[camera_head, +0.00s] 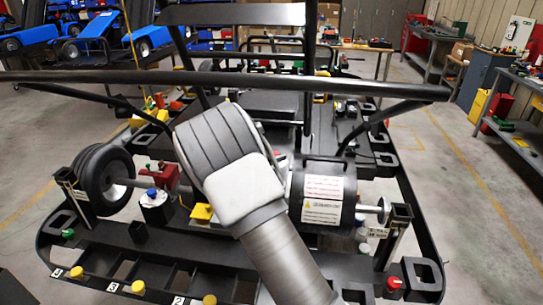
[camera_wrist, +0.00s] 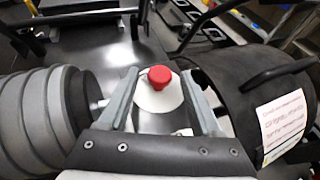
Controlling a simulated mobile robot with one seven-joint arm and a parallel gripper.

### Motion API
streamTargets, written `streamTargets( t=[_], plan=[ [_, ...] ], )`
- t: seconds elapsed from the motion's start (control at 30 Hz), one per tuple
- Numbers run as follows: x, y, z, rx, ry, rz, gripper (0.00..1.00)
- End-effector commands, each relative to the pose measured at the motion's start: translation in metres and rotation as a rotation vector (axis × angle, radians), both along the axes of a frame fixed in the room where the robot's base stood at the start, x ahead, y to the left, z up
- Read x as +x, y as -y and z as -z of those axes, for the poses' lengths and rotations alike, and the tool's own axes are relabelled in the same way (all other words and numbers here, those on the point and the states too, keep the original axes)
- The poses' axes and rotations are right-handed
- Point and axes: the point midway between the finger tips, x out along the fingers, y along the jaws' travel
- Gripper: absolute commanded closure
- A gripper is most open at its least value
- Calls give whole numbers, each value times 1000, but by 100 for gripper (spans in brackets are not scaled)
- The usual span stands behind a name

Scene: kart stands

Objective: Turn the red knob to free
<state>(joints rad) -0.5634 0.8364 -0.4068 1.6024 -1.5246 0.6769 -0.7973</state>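In the wrist view a round red knob (camera_wrist: 160,76) sits on top of a white round base (camera_wrist: 158,97). My gripper (camera_wrist: 160,75) is open, its two grey fingers pointing towards the knob. The knob lies between the fingertips in the picture, with a gap on each side; I cannot tell how far beyond the tips it is. In the head view my own arm covers the middle of the kart frame, and hides my fingers and this knob. Another red knob (camera_head: 394,283) shows at the front right corner of the frame.
A black drum with a warning label (camera_head: 322,200) stands close right of my arm, also in the wrist view (camera_wrist: 250,100). A black wheel (camera_head: 104,181) and a blue-topped white canister (camera_head: 153,203) are to the left. A black bar (camera_head: 330,84) crosses above. Yellow knobs (camera_head: 138,287) line the front.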

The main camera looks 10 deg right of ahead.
Motion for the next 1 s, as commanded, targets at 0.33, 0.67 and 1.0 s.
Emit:
streamTargets(
  t=[0.33, 0.67, 1.0],
  plan=[
    [0, 0, 0, 0, 0, 0, 100],
    [0, -1, -1, 0, 0, 19, 100],
    [3, -4, -3, 1, -1, 185, 100]
  ],
)
